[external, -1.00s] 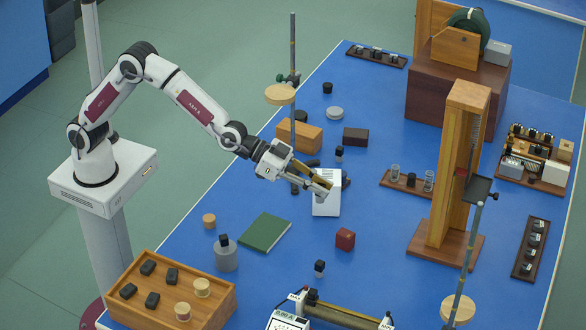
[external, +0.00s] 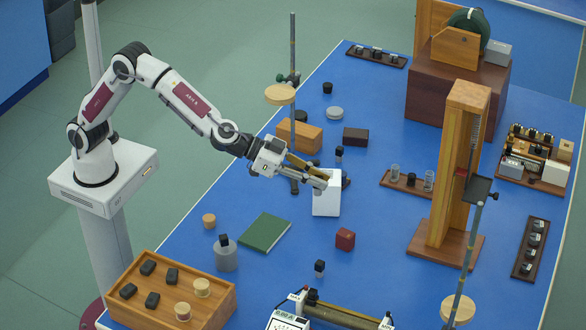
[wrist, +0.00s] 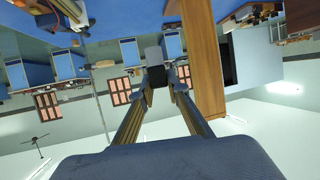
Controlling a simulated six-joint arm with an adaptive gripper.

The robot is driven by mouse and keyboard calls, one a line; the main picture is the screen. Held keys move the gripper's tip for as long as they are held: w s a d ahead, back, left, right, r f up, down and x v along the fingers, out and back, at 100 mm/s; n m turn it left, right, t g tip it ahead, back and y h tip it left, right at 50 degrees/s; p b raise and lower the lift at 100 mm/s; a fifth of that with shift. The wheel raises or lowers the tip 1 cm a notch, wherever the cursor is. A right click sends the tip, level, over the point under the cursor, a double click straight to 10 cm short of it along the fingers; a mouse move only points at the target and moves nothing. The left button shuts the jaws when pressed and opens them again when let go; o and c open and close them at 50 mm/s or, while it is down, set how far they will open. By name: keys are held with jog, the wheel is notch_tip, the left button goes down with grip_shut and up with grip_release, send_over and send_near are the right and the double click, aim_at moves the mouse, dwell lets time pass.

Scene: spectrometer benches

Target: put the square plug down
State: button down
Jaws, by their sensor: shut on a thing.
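My gripper (external: 318,180) is above the blue table, reaching out roughly level over a white block (external: 327,202). In the wrist view its two fingers (wrist: 157,84) converge on a small dark plug (wrist: 157,72) with a lighter grey upper part. The plug is held at the fingertips, against the far room as background. In the external view I cannot make out the plug clearly at the fingertips. Whether the gripper touches the white block cannot be told.
A green book (external: 264,233), a red cube (external: 345,239) and a small dark-topped block (external: 319,268) lie nearby. A wooden box (external: 299,136) and a ring stand (external: 292,100) are behind. A tall wooden frame (external: 450,170) stands right. Blue table between book and cube is clear.

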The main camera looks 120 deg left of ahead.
jog(key=s+d+f+n+g+y, duration=0.1)
jog(key=s+d+n+g+y, duration=0.1)
jog(key=s, duration=0.6)
jog(key=s+d+f+n+g+y, duration=0.2)
jog(key=s+d+n+g+y, duration=0.1)
jog(key=s, duration=0.5)
jog(key=s+d+f+n+g+y, duration=0.2)
jog(key=s+d+n+g+y, duration=0.1)
jog(key=s, duration=0.5)
jog(key=d+n+y, duration=0.1)
jog(key=d+n, duration=0.1)
jog(key=shift+f+n, duration=0.25)
jog(key=shift+n, duration=0.15)
jog(key=shift+w+f, duration=0.1)
notch_tip(320, 180, down, 6)
jog(key=shift+f, duration=0.15)
jog(key=shift+f, duration=1.75)
jog(key=shift+f, duration=0.6)
